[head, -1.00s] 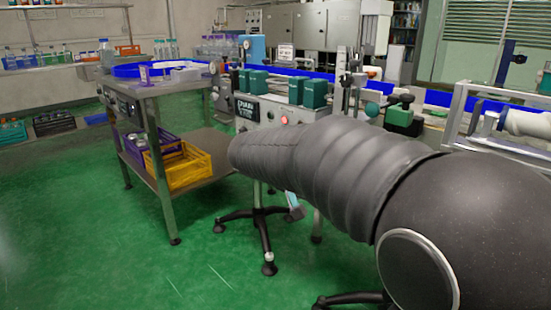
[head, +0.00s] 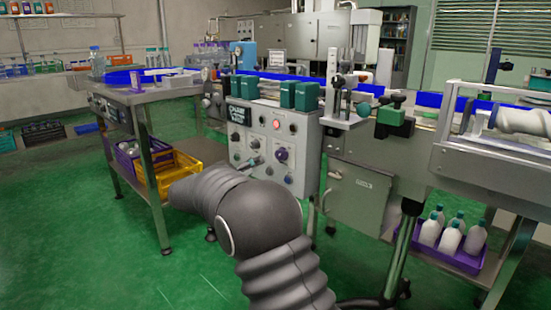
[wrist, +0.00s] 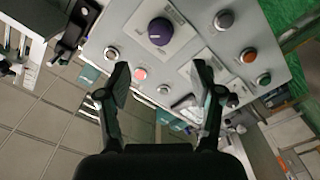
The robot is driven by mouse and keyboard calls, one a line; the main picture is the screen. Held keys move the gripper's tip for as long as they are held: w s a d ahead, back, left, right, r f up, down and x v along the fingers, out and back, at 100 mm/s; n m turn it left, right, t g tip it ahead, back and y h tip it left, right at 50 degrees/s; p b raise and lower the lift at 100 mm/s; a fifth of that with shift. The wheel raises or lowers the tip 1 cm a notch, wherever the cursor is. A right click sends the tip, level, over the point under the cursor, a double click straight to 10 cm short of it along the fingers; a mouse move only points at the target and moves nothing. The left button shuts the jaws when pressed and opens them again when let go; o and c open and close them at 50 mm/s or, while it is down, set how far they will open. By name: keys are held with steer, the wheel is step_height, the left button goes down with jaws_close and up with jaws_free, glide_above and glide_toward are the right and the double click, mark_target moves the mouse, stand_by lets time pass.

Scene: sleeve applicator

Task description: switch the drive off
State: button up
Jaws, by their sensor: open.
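The grey control panel (head: 272,148) stands at the middle of the head view, with a "CHAIN" label and several controls. One button (head: 277,124) glows red, and a large dark rotary knob (head: 281,154) sits below it. In the wrist view the panel appears rotated; the purple-dark knob (wrist: 160,31) with a pale mark and the lit red button (wrist: 140,73) show beyond my fingers. My gripper (wrist: 160,92) is open and empty, pointing at the panel and apart from the knob. I cannot read which control is for the drive.
Other buttons, one orange (wrist: 248,55) and one green (wrist: 264,79), sit on the panel. A steel table (head: 150,97) with a yellow crate (head: 183,160) stands to its left. A grey cabinet (head: 357,198) and bottles in a purple crate (head: 462,259) are at right.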

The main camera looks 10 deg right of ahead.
mark_target(279, 156)
steer(key=x, duration=1)
steer(key=shift+w+d+p, duration=0.1)
steer(key=shift+d+p, duration=0.1)
steer(key=shift+p, duration=0.15)
steer(key=c, duration=1.1)
